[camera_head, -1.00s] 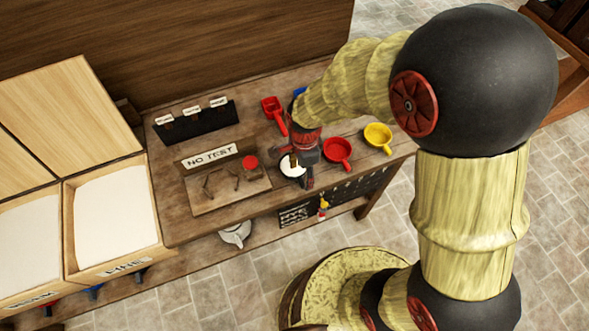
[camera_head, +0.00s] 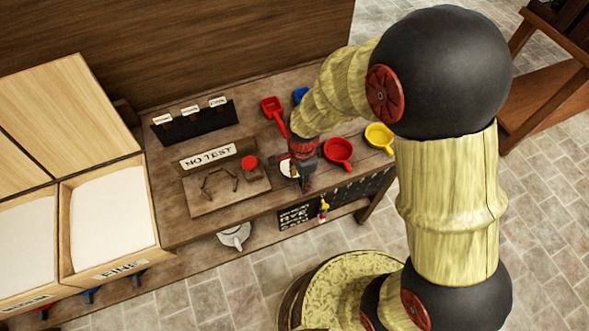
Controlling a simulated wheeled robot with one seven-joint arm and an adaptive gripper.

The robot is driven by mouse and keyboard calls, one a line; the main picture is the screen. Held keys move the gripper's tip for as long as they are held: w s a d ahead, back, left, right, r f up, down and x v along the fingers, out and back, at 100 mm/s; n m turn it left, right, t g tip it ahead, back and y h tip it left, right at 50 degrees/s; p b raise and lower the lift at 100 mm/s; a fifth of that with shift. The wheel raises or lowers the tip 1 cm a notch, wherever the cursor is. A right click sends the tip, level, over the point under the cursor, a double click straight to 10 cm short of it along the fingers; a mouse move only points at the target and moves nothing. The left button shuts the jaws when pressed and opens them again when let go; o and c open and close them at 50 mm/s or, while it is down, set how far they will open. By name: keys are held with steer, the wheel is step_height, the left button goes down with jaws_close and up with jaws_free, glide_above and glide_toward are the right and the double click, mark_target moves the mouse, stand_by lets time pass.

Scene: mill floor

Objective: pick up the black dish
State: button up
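A small round dish with white contents and a dark rim (camera_head: 286,169) is on the wooden bench near its front edge. It looks like the black dish, but my gripper and wrist hide its right part. My gripper (camera_head: 305,184) points down at the dish's right side, over or beside it. The fingers are small and dark here, and I cannot tell whether they are apart, shut or touching the dish.
Red (camera_head: 338,151) and yellow (camera_head: 379,137) scoops lie right of my gripper. Another red scoop (camera_head: 272,107) and a blue one (camera_head: 300,94) lie behind. Bins (camera_head: 110,267) stand far left.

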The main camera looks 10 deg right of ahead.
steer(key=c, duration=0.9)
